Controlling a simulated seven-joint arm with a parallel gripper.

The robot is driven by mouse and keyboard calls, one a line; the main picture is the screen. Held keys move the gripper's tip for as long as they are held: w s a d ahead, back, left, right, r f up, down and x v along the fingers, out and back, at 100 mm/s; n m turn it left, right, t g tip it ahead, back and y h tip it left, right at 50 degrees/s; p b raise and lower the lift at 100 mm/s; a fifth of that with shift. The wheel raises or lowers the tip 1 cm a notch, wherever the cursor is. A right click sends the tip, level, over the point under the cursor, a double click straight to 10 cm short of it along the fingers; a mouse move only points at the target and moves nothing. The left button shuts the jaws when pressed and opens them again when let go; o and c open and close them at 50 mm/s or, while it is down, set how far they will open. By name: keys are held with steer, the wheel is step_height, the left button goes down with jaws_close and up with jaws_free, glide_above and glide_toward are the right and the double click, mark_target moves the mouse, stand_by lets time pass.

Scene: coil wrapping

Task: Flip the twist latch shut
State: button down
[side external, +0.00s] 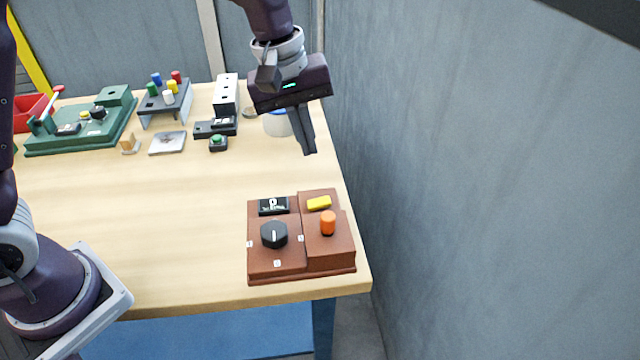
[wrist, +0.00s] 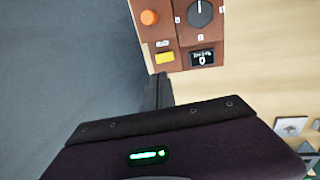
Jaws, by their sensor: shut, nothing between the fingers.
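A brown control box (side external: 276,265) sits at the table's front right corner. It carries a black knob (side external: 274,234) with a white pointer line, an orange knob (side external: 328,222), a yellow block (side external: 319,203) and a small black display (side external: 273,206). I cannot tell for certain which part is the twist latch. In the wrist view the orange knob (wrist: 149,17), yellow block (wrist: 165,57), black knob (wrist: 200,13) and display (wrist: 202,58) show at the top. My gripper (side external: 310,152) is shut and empty, above the table behind the box, apart from it; its fingers also show in the wrist view (wrist: 160,78).
A green fixture (side external: 75,140), a rack with coloured pegs (side external: 165,105), a white block with holes (side external: 226,93), a green button box (side external: 218,143) and a white cup (side external: 277,123) stand at the back. A grey wall (side external: 480,180) rises at the right. The table's middle is clear.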

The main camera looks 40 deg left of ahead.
mark_target(315, 203)
steer(key=f, duration=0.4)
steer(key=w+d+f, duration=0.1)
steer(key=f, duration=0.7)
steer(key=shift+w+d, duration=0.35)
steer(key=shift+d, duration=0.05)
steer(key=shift+w+d+f, duration=0.15)
steer(key=shift+f, duration=0.1)
steer(key=shift+g, duration=0.3)
steer(key=shift+s+a, duration=0.75)
